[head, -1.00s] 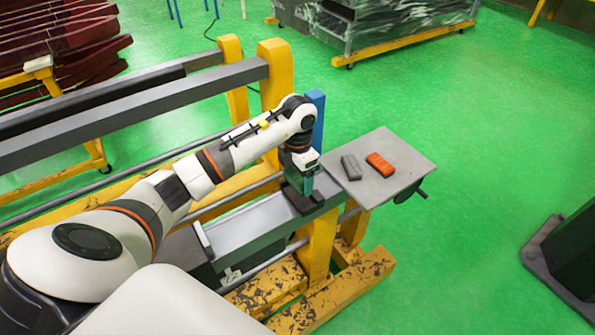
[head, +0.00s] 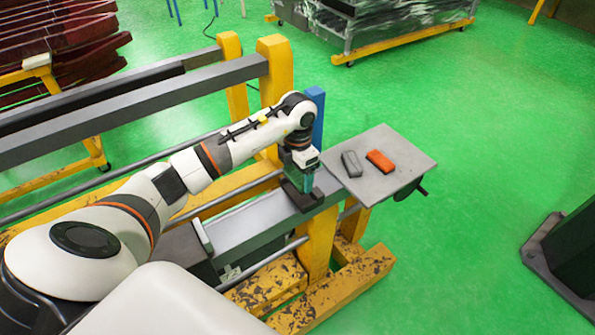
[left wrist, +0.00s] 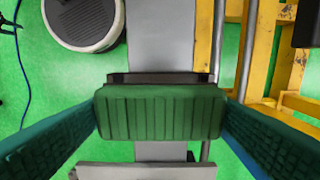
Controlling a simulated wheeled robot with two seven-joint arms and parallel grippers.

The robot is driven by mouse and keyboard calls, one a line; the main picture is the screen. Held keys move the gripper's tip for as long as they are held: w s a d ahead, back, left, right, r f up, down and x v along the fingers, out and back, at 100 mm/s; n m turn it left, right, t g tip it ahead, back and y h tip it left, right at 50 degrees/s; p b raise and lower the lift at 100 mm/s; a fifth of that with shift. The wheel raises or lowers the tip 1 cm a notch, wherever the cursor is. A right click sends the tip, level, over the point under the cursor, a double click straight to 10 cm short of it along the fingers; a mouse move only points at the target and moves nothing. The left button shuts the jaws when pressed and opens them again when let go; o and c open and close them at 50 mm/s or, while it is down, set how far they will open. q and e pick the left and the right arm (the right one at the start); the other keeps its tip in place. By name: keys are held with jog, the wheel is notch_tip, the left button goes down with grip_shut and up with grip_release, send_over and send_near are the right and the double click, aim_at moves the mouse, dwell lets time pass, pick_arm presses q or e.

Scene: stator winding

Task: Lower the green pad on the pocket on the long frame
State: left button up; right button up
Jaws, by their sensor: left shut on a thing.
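The green pad (left wrist: 160,112) is ribbed and sits between the two fingers of my left gripper (left wrist: 160,118) in the left wrist view. My left gripper (head: 302,182) is shut on it, over the end of the long frame (head: 255,222) in the head view. The dark pocket (head: 303,200) lies at that frame end, right below the fingers. Its dark edge (left wrist: 160,78) shows just beyond the pad in the left wrist view. The pad and fingers hide most of the pocket, and I cannot tell whether the pad touches it. My right gripper is not in view.
A grey side plate (head: 400,165) beside the frame end carries an orange block (head: 380,161) and a dark grey block (head: 351,163). A blue post (head: 316,115) stands close behind my left wrist. Yellow supports (head: 318,243) hold the frame.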

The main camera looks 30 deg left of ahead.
aim_at(297, 174)
pick_arm(q)
jog(key=shift+f+b, duration=1.2)
jog(key=shift+f, duration=0.35)
jog(key=shift+f, duration=0.15)
jog(key=shift+f+b, duration=0.7)
jog(key=shift+s, duration=0.1)
